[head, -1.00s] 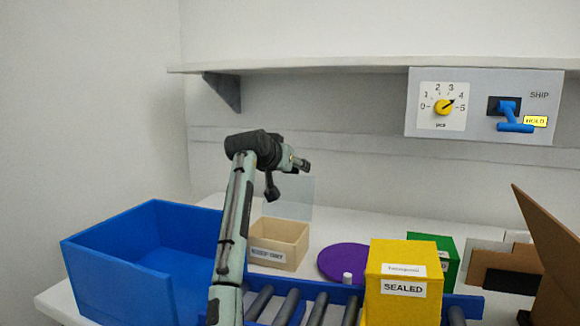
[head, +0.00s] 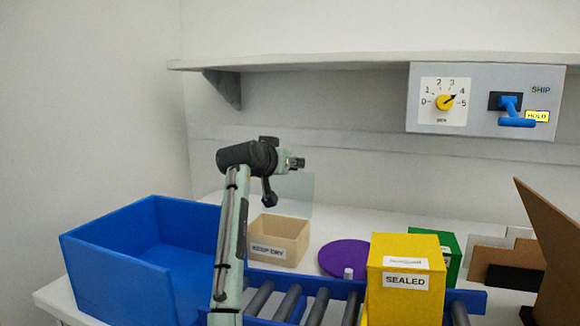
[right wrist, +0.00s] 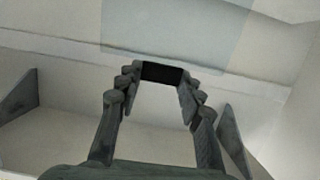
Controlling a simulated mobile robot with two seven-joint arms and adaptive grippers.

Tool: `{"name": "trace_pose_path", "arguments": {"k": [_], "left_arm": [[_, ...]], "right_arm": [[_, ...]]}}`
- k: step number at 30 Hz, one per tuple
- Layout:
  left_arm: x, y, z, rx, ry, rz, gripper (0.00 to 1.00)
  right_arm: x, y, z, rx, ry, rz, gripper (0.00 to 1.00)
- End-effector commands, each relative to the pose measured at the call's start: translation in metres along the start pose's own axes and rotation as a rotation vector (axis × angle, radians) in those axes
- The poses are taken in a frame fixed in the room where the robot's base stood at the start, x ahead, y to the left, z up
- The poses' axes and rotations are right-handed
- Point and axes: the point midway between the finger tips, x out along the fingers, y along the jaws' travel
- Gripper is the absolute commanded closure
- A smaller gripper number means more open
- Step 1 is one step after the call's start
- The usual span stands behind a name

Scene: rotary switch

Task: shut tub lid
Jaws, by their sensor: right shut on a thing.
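The beige tub (head: 261,251) with a KEEP DRY label stands on the table, left of centre in the head view. Its clear lid (head: 294,193) stands open, raised at the back of the tub. My right gripper (head: 297,163) is at the lid's top edge. In the right wrist view, its fingers (right wrist: 161,80) close on a dark tab (right wrist: 162,71) at the edge of the see-through lid (right wrist: 180,30). My arm hides part of the scene left of the tub. My left gripper is not in view.
A blue bin (head: 115,265) stands at left. A roller conveyor (head: 290,303) carries a yellow SEALED box (head: 405,285). A purple disc (head: 345,256), a green box (head: 448,255) and cardboard (head: 555,250) lie to the right. A shelf (head: 330,63) and dial panel (head: 480,75) are above.

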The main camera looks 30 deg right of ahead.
Motion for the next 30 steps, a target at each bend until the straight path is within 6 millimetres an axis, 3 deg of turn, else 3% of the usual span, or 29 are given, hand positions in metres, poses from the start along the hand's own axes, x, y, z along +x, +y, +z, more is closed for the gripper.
{"name": "trace_pose_path", "arguments": {"k": [13,30], "left_arm": [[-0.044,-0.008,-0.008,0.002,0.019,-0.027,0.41],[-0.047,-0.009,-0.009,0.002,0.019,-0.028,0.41]], "right_arm": [[-0.041,0.0,0.015,0.0,0.113,0.001,1.0],[-0.058,0.0,0.028,-0.002,0.105,0.002,1.0]]}}
